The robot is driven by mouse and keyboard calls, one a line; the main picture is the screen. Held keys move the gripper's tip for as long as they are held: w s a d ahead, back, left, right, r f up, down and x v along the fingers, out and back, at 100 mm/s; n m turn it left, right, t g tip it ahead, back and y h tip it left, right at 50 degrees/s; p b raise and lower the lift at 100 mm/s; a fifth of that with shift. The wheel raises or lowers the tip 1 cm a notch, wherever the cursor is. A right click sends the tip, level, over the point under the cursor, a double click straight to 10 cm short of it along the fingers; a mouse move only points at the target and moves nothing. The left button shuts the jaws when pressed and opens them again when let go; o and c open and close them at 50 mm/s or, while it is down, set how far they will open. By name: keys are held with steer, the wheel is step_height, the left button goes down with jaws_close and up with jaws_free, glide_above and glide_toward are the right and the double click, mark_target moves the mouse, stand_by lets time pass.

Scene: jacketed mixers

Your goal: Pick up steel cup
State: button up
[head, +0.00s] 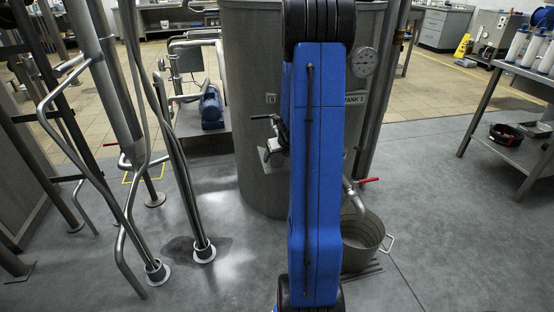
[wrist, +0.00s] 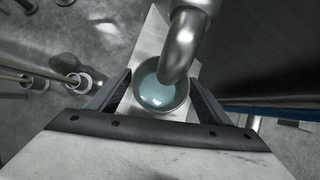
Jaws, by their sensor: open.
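The steel cup (wrist: 146,103) is in the middle of the wrist view, a small round cup with pale blue-green liquid in it. It stands on a light plate (wrist: 150,42), under a bent metal spout (wrist: 181,50) that covers part of its far rim. My gripper (wrist: 162,82) is open, with one dark finger on each side of the cup. I cannot tell whether either finger touches it. In the head view my blue arm covers the middle, and I cannot make out the cup there.
A large steel tank (head: 258,60) stands behind my arm. A bucket (head: 362,240) sits on the floor under a pipe with a red valve handle (head: 369,180). Steel pipes (head: 185,180) rise from the floor at left. A bench (head: 515,150) stands at right. Grey floor between is clear.

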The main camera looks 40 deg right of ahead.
steer(key=c, duration=1.2)
steer(key=shift+r, duration=0.1)
steer(key=shift+r, duration=1.8)
steer(key=s+a, duration=0.3)
steer(key=s, duration=0.5)
steer(key=s+a, duration=0.3)
steer(key=s, duration=0.6)
steer(key=shift+a+f, duration=0.1)
